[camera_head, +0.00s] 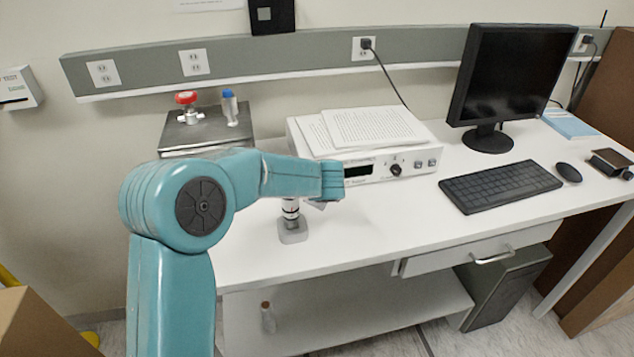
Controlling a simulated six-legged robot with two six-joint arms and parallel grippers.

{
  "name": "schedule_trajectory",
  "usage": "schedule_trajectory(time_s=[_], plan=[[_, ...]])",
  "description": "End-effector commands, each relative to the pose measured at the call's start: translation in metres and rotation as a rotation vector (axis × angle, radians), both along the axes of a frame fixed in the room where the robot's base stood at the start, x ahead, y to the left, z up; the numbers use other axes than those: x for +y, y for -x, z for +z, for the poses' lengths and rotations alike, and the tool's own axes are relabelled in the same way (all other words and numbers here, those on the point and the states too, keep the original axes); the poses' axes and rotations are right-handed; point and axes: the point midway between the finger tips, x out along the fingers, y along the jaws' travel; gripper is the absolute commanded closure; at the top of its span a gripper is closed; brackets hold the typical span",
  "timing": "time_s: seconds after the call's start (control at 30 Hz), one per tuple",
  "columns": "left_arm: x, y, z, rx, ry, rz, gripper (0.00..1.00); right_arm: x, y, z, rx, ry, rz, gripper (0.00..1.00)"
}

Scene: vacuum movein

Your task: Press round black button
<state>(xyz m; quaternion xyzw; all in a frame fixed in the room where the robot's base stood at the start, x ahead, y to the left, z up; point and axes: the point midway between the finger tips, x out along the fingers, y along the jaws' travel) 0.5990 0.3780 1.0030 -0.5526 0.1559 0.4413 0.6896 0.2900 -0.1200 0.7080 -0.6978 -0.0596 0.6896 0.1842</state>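A white control box (433,163) stands on the bench with papers on top. Its front has a dark display (358,170), a round black knob or button (396,170) right of the display, and small square buttons at the right end. My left arm reaches in from the lower left and ends in front of the box's left part. Only a small grey bit of my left gripper (321,204) shows below the arm's end. Its fingers are hidden, so its opening cannot be told. It is left of the round black button and apart from it. My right gripper is out of view.
A small upright device (292,230) stands below my forearm. A monitor (520,75), keyboard (503,185) and mouse (568,172) stand right. Bench before the control box is clear.

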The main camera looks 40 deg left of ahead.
Motion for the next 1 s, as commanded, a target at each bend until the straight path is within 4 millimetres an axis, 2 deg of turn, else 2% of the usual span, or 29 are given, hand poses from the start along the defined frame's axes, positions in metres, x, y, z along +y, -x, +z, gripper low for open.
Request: schedule_trajectory(time_s=[1.0], plan=[[0.0078, -0.0066, -0.0001, 0.001, 0.0, 0.0, 1.0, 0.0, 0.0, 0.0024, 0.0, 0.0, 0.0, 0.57]])
